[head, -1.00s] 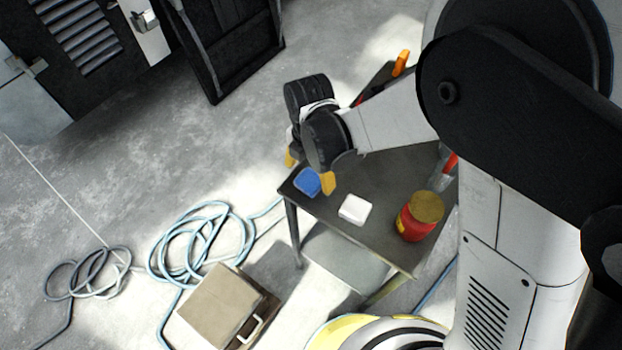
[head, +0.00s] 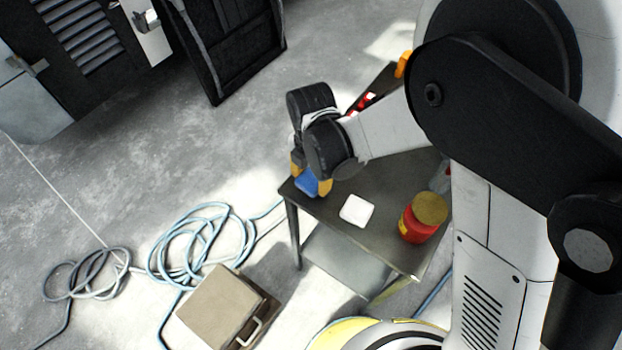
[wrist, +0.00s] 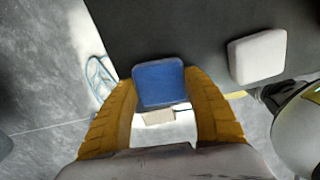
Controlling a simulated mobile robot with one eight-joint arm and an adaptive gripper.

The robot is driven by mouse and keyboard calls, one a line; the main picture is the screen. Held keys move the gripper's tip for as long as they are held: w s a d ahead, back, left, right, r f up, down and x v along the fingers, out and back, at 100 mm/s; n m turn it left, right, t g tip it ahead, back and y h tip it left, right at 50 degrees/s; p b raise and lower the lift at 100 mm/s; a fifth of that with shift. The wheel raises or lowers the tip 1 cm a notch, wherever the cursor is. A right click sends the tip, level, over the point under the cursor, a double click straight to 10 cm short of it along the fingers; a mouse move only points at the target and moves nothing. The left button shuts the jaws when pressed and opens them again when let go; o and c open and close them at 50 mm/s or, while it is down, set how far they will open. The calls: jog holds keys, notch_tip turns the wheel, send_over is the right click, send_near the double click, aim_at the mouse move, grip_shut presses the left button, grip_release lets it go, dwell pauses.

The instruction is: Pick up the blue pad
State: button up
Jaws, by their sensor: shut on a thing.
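The blue pad (head: 307,183) is between the yellow fingers of my gripper (head: 311,183), at the left corner of the dark table (head: 382,213). In the wrist view the blue pad (wrist: 159,84) spans the gap between both fingertips (wrist: 160,88), which press on its sides. My gripper is shut on it. Whether the pad is clear of the tabletop is hard to tell; part of it is hidden by the fingers.
A white pad (head: 357,209) lies on the table to the right of the blue one. A red jar with a brownish lid (head: 424,217) stands near the table's right front. A tan case (head: 222,306) and a coiled light-blue hose (head: 203,243) lie on the floor.

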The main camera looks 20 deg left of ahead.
aim_at(312, 179)
notch_tip(312, 179, up, 4)
jog(key=shift+d+r+p, duration=0.1)
jog(key=shift+r+p, duration=0.1)
jog(key=shift+p, duration=0.85)
jog(key=s+d+r+p, duration=0.3)
jog(key=d+r, duration=0.3)
jog(key=d, duration=0.5)
jog(key=shift+s, duration=0.25)
jog(key=shift+o, duration=0.2)
